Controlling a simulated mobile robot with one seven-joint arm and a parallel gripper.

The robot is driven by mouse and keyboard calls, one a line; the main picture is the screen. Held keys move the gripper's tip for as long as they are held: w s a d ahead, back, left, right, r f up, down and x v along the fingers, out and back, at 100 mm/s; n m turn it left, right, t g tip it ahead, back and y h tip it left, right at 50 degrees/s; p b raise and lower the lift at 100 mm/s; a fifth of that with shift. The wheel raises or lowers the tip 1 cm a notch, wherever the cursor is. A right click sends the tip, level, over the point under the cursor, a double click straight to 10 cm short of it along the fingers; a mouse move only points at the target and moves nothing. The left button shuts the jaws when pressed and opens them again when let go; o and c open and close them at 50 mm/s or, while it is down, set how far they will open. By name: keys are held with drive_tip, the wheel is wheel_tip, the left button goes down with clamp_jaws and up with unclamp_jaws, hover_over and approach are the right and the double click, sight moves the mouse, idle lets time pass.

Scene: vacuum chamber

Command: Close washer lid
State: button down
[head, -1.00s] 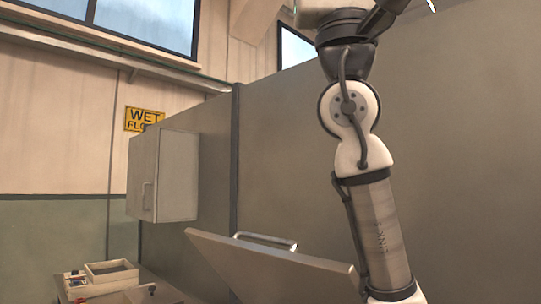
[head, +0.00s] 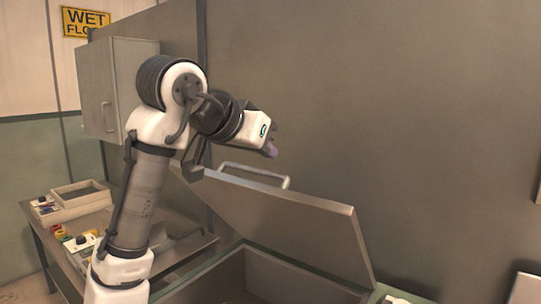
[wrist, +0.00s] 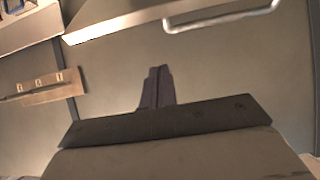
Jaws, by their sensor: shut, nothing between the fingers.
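The washer lid (head: 285,220) is a flat grey metal panel. It stands tilted open above the washer's open box (head: 262,272). There the lid's edge (wrist: 120,24) and the handle (wrist: 222,20) show at the top, apart from the fingertips.
A side table at the left holds a shallow tray (head: 82,192) and small coloured items. A tall grey panel (head: 400,110) stands behind the lid.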

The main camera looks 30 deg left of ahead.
sight(281, 191)
drive_tip(key=p+x, duration=0.3)
drive_tip(key=x, duration=0.6)
drive_tip(key=shift+w+d, duration=0.2)
drive_tip(key=shift+w, duration=0.25)
drive_tip(key=s+f, duration=0.1)
drive_tip(key=s+f+p, duration=0.1)
drive_tip(key=shift+s+a, duration=0.2)
drive_tip(key=shift+s, duration=0.2)
drive_tip(key=shift+s+f, duration=0.25)
drive_tip(key=shift+f, duration=0.05)
drive_tip(key=shift+f, duration=0.1)
